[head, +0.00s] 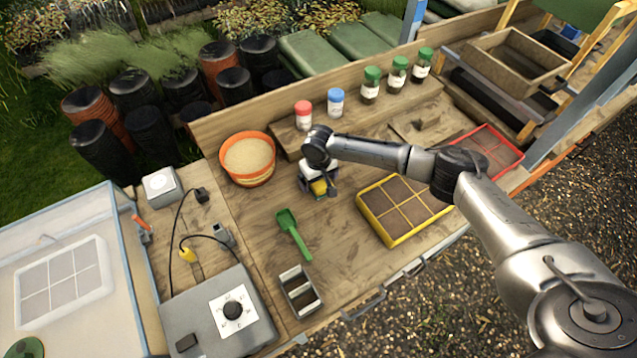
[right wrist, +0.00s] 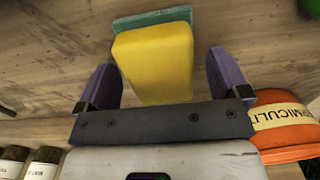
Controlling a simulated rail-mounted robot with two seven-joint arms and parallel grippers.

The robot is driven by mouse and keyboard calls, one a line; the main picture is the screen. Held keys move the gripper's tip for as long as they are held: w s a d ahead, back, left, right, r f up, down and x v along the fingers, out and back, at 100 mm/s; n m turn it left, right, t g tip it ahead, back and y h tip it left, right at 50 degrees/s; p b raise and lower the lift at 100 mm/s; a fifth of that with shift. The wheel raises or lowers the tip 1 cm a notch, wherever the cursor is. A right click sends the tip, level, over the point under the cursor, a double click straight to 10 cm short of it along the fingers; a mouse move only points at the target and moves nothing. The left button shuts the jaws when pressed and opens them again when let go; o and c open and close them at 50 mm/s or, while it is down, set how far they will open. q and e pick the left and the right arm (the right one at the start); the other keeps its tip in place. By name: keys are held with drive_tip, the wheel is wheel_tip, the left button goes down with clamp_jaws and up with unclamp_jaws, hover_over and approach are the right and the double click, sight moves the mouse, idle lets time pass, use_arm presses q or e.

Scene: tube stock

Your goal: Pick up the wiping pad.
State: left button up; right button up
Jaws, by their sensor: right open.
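The wiping pad (right wrist: 155,62) is a yellow block with a green layer at its far side. It lies on the wooden bench, and in the head view a small yellow part of it (head: 319,187) shows below my right gripper. My right gripper (right wrist: 164,78) is open, with one purple finger on each side of the pad's near end. Gaps show between the fingers and the pad. In the head view my right gripper (head: 318,190) hides much of the pad. My left gripper is not in view.
An orange tub (head: 248,160) stands left of the gripper. A green scoop (head: 294,234) lies in front, and a yellow-framed tray (head: 399,235) sits to the right. Bottles with red, blue and green caps stand on the raised shelf (head: 435,98) behind. A grey control box (head: 190,322) stands front left.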

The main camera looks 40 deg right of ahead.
drive_tip(key=shift+f, duration=0.2)
drive_tip(key=shift+c, duration=0.2)
drive_tip(key=shift+c, duration=0.7)
drive_tip(key=c, duration=0.8)
drive_tip(key=shift+r, duration=0.1)
drive_tip(key=shift+r, duration=0.55)
drive_tip(key=r, duration=0.2)
drive_tip(key=r+p, duration=0.1)
drive_tip(key=shift+s+d+r, duration=0.2)
drive_tip(key=shift+s+d, duration=0.05)
drive_tip(key=shift+s, duration=0.1)
drive_tip(key=shift+s+d+r+p, duration=0.25)
drive_tip(key=shift+s+d+r, duration=0.7)
drive_tip(key=shift+s, duration=0.65)
drive_tip(key=shift+s+d+r+p, duration=0.3)
drive_tip(key=shift+s+d+r, duration=0.4)
drive_tip(key=shift+s+r, duration=0.7)
drive_tip(key=shift+s+d+r+p, duration=0.25)
drive_tip(key=shift+s+d+r, duration=0.6)
drive_tip(key=shift+s, duration=0.95)
